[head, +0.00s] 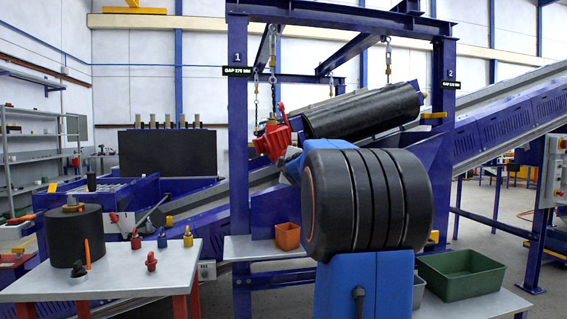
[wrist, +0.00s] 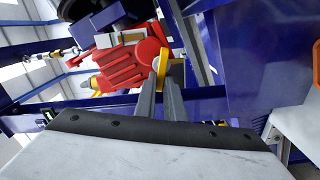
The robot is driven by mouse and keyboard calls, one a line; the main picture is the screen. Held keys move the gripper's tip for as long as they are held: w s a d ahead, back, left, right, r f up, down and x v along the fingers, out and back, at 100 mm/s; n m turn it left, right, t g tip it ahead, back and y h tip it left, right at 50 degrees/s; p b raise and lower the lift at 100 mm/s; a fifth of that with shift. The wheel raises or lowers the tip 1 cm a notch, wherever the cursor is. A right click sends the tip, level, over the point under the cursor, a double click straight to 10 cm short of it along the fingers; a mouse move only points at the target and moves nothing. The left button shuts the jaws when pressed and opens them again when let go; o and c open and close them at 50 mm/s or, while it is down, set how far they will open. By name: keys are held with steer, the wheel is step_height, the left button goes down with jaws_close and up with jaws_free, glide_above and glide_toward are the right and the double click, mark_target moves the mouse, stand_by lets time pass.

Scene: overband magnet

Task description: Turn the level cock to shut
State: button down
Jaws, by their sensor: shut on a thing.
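A red finned housing (head: 272,142) hangs by the chain on the left side of the long black drum (head: 362,110); the housing also fills the upper middle of the wrist view (wrist: 120,68). A yellow lever (wrist: 162,66), which I take for the level cock, stands against the housing's round red end. My gripper (wrist: 165,72) has its two grey fingers together on this lever. The lever runs nearly along the fingers in the wrist view. The lower end of the lever is partly hidden by the fingertips. In the head view my arm hides my fingertips and the lever.
Blue posts (head: 238,150) and chains (head: 388,60) frame the drum. A sloping blue conveyor (head: 500,125) runs behind. A bench (head: 120,268) at left bears several small items. An orange bin (head: 287,236) and a green tray (head: 462,276) stand low, either side of my arm.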

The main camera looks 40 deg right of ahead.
steer(key=shift+f+n, duration=0.25)
steer(key=shift+n, duration=0.45)
steer(key=shift+f+n, duration=0.2)
steer(key=shift+n, duration=0.5)
steer(key=c, duration=1.8)
jaws_free()
steer(key=shift+d, duration=0.1)
steer(key=shift+c, duration=0.2)
steer(key=shift+r, duration=0.1)
steer(key=shift+s, duration=0.15)
steer(key=v, duration=1.7)
steer(key=shift+a, duration=0.25)
